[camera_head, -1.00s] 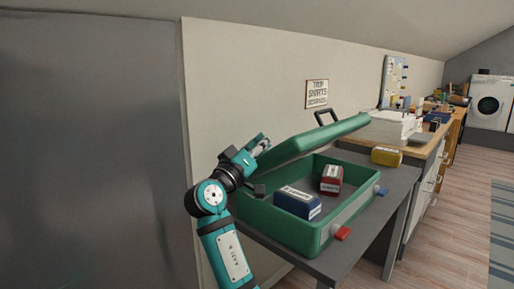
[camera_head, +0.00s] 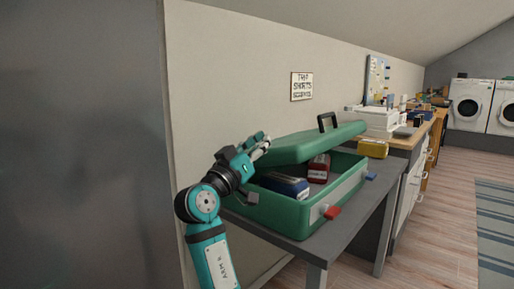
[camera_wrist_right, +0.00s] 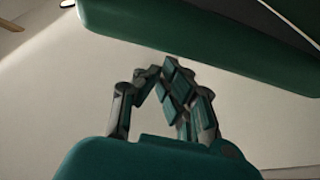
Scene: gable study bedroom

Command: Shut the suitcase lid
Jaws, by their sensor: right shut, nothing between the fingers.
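The green suitcase (camera_head: 292,214) stands on a grey table, its lid (camera_head: 318,143) tilted partly open over the base. A black handle (camera_head: 327,122) sits on the lid. A blue packet (camera_head: 284,185) and a red packet (camera_head: 319,167) lie inside, partly covered by the lid. A red latch tab (camera_head: 332,212) and a blue latch tab (camera_head: 370,176) stick out in front. My right gripper (camera_head: 262,145) is shut and empty at the lid's left end; I cannot tell if it touches. The right wrist view shows the fingers (camera_wrist_right: 165,75) below the lid (camera_wrist_right: 200,35). My left gripper is not in view.
The grey table (camera_head: 345,240) has a yellow packet (camera_head: 373,148) to the right of the suitcase. A wooden-topped counter with a white printer (camera_head: 377,118) stands beyond. A dark grey surface fills the left. The floor (camera_head: 430,220) at right is open.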

